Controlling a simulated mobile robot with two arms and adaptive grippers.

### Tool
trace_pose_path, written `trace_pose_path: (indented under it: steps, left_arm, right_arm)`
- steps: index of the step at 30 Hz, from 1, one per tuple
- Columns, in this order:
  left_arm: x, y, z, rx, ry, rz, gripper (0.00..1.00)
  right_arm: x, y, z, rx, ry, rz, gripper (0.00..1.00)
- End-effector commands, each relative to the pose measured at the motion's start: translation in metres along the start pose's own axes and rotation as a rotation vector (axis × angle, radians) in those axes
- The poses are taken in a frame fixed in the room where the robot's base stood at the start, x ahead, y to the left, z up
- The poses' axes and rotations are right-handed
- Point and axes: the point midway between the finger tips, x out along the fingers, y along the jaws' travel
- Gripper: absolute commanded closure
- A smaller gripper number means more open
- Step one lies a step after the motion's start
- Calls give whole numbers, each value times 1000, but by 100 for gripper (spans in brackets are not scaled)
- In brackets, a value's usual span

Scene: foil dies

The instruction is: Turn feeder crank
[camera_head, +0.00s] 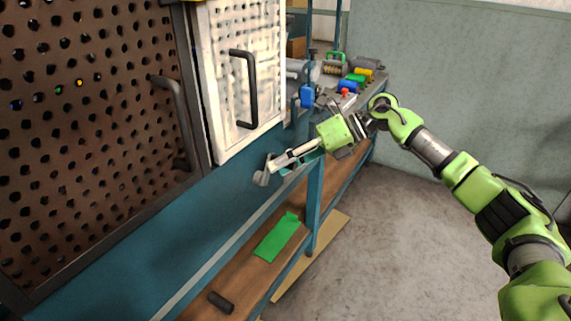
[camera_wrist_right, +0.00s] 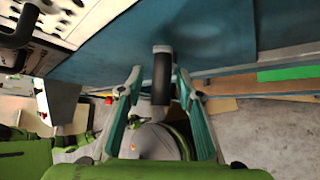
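The feeder crank (camera_head: 262,172) is a small grey arm on the blue front panel, below the white perforated door. In the right wrist view its dark round grip (camera_wrist_right: 163,82) points toward the camera. My right gripper (camera_head: 277,164) reaches the crank from the right. In the right wrist view, the right gripper's teal fingers (camera_wrist_right: 160,74) stand apart on either side of the grip, with a visible gap on each side. From the head, the fingers partly hide the crank. My left gripper is not in view.
A white perforated door (camera_head: 225,80) with a black handle (camera_head: 245,88) is just above the crank. A brown perforated panel (camera_head: 90,120) is at left. A lower shelf (camera_head: 247,292) holds a green sheet (camera_head: 278,238) and a dark cylinder (camera_head: 221,302). Floor (camera_head: 410,240) at right is clear.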

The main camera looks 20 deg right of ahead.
Motion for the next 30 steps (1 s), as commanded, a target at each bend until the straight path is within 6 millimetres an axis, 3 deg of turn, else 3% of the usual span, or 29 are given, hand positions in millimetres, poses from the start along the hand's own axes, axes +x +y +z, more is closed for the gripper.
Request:
trace_pose_path:
  steps: [8, 21, 30]
  left_arm:
    - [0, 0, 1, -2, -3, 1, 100]
    - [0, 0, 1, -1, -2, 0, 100]
    - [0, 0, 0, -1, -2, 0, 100]
  right_arm:
    - [-9, -1, 1, 1, -4, -3, 67]
    - [-95, 0, 1, 0, -4, -3, 67]
    - [-120, 0, 0, 0, 0, 0, 67]
